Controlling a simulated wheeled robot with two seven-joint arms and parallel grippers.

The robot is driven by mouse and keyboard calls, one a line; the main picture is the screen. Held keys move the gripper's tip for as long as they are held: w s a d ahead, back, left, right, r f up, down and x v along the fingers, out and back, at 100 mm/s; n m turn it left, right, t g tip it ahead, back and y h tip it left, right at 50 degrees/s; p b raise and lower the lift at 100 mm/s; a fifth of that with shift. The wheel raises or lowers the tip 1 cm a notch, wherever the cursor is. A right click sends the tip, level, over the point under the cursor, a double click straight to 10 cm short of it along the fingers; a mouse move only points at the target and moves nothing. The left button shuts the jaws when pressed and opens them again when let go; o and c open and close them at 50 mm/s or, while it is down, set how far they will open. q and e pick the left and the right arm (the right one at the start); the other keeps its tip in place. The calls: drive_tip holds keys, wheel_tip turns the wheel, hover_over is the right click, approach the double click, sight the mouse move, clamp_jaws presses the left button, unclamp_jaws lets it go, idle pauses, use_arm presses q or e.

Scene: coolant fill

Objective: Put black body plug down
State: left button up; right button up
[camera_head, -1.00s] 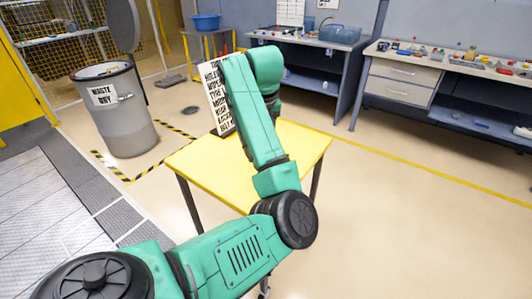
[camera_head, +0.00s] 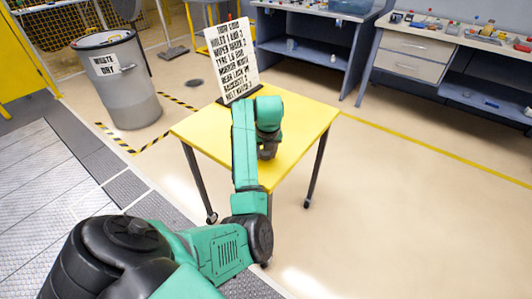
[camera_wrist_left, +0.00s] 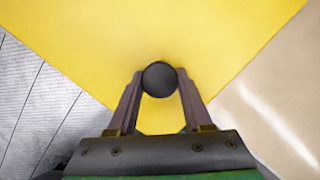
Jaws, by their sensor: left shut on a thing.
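The black body plug (camera_wrist_left: 160,79) shows in the left wrist view as a round black shape between the two fingertips. My left gripper (camera_wrist_left: 160,85) is shut on it, one finger on each side. In the head view, my left gripper (camera_head: 268,153) points down over the front part of the yellow table (camera_head: 305,118). The plug is hidden there by the gripper and arm. Whether the plug touches the tabletop cannot be told. The wrist view shows yellow tabletop (camera_wrist_left: 160,30) behind the plug. My right gripper is not in view.
A white lettered sign (camera_head: 224,62) stands at the table's back left. The rest of the tabletop looks bare. A grey waste bin (camera_head: 122,85) stands at the left. Workbenches (camera_head: 425,60) line the back and right.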

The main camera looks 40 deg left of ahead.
use_arm(q)
drive_tip(key=shift+f, duration=0.15)
drive_tip(key=o, duration=1.1)
drive_tip(key=shift+c, duration=0.2)
drive_tip(key=shift+r, duration=0.4)
drive_tip(key=v, duration=0.6)
drive_tip(key=shift+d, duration=0.1)
drive_tip(key=p+v, duration=0.1)
drive_tip(key=v, duration=0.4)
drive_tip(key=shift+s+r+p, duration=0.2)
drive_tip(key=shift+r+p, duration=0.1)
